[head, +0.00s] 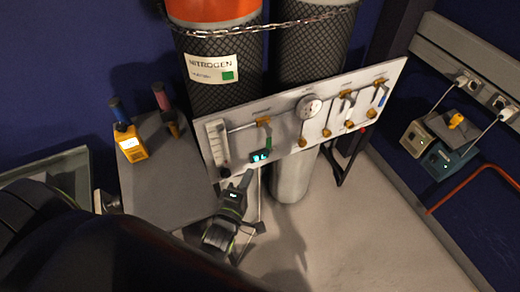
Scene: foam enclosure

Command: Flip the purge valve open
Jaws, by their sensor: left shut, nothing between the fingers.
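A white gas panel (290,150) stands in front of two tall cylinders in the head view. A brass valve (263,121) with a green handle (268,142) hanging down sits on its left part. More brass valves with blue levers (382,96) are on the right part. The panel labels are too small to read, so I cannot tell which one is the purge valve. My left gripper (246,178) is shut and empty, just below the panel's lower edge and under the green handle; I cannot tell whether it touches anything. My right gripper is not in view.
A grey cabinet (165,190) at left carries a yellow meter (130,143). A chain (265,26) crosses the cylinders. Two chargers (440,142) stand at right.

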